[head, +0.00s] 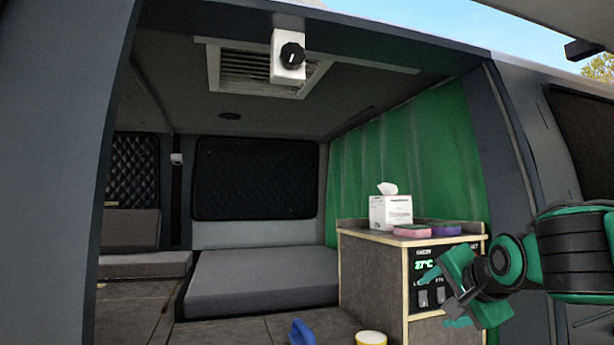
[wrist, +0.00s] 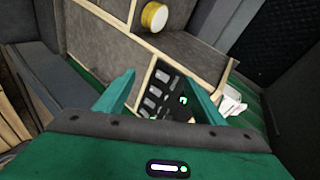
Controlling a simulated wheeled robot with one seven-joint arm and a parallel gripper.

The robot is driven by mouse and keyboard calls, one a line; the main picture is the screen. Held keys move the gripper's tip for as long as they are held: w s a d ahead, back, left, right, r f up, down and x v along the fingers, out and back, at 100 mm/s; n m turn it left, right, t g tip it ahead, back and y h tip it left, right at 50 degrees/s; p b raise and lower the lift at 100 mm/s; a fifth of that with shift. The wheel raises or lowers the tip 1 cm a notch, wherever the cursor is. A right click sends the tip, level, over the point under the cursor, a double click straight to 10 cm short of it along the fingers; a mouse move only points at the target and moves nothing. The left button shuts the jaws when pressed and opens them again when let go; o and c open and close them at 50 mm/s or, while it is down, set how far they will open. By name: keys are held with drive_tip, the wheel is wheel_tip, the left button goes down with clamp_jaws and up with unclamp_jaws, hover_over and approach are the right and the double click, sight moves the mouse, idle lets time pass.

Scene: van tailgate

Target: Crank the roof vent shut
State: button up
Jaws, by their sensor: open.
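The roof vent (head: 240,70) is a slatted, pale-framed grille in the van ceiling, at the top of the head view. A white box with a round black crank knob (head: 292,55) hangs at its right front, with a white mark on the knob. My gripper (head: 450,295) is at the lower right of the head view, in front of the cabinet and well below and right of the knob. In the wrist view its two green fingers (wrist: 158,92) are apart with nothing between them. The vent and knob are not in the wrist view.
A cabinet (head: 370,275) with a control panel (head: 428,264) stands behind my gripper. On it are a tissue box (head: 390,212), a pink item (head: 411,231) and a purple item (head: 442,228). A yellow roll (head: 371,338) and a blue object (head: 302,333) sit at the front. Open air lies below the vent.

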drive_tip(key=w+a+r+m+t+y, duration=0.2)
drive_tip(key=w+a+r+m+t, duration=0.15)
drive_tip(key=a+r, duration=0.6)
drive_tip(key=m+t+y, duration=0.3)
drive_tip(key=m+t, duration=0.8)
drive_tip(key=m, duration=0.9)
approach(295, 56)
drive_tip(key=shift+n, duration=0.25)
drive_tip(key=shift+x, duration=4.4)
